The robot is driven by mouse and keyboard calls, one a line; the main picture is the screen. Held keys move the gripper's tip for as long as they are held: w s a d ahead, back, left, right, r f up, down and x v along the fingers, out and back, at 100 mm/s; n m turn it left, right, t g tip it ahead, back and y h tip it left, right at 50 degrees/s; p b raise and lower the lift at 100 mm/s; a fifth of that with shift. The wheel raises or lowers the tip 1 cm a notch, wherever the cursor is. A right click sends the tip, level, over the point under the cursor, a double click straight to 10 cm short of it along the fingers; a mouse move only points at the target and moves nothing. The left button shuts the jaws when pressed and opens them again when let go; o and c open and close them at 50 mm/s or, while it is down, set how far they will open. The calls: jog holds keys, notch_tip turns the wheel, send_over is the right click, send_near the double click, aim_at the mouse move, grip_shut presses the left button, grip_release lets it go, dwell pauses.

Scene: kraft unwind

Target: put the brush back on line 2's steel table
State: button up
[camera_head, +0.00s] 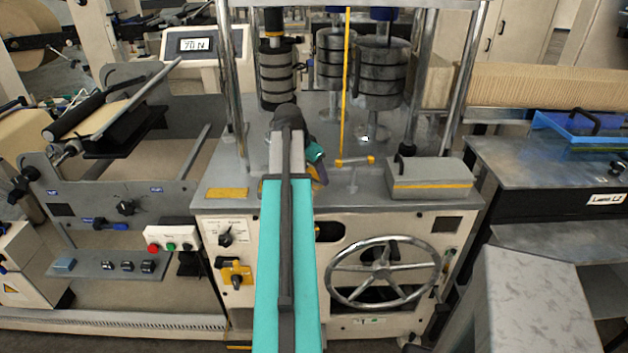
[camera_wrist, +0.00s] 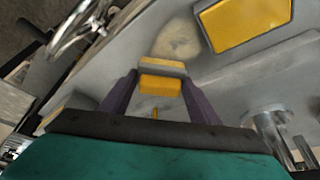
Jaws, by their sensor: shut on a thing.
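My gripper (camera_wrist: 160,88) has its purple fingers shut on a small yellow block with a grey edge, seen between the fingertips in the wrist view. I take this to be the brush (camera_wrist: 160,84); its bristles do not show. In the head view the gripper is mostly hidden behind my teal arm, over the front of the middle machine's grey top. Line 2's steel table (camera_head: 500,178), with a label reading about "L2" on its front, stands at the right, well apart from the gripper.
A grey box with a yellow stripe (camera_head: 430,180) and a yellow-ended bar (camera_head: 355,161) are on the machine top. Posts and stacked weights (camera_head: 380,75) rise behind. A handwheel (camera_head: 382,272) is in front.

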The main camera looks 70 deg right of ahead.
aim_at(312, 178)
jog(key=shift+a+f+p, duration=0.1)
jog(key=shift+f+p, duration=0.45)
jog(key=shift+f, duration=1)
jog(key=shift+f, duration=0.1)
jog(key=o, duration=1)
jog(key=shift+r, duration=0.2)
jog(key=b+v, duration=0.2)
jog(key=v, duration=0.9)
jog(key=shift+r+b, duration=0.3)
jog(key=shift+r, duration=0.1)
jog(key=shift+a, duration=0.15)
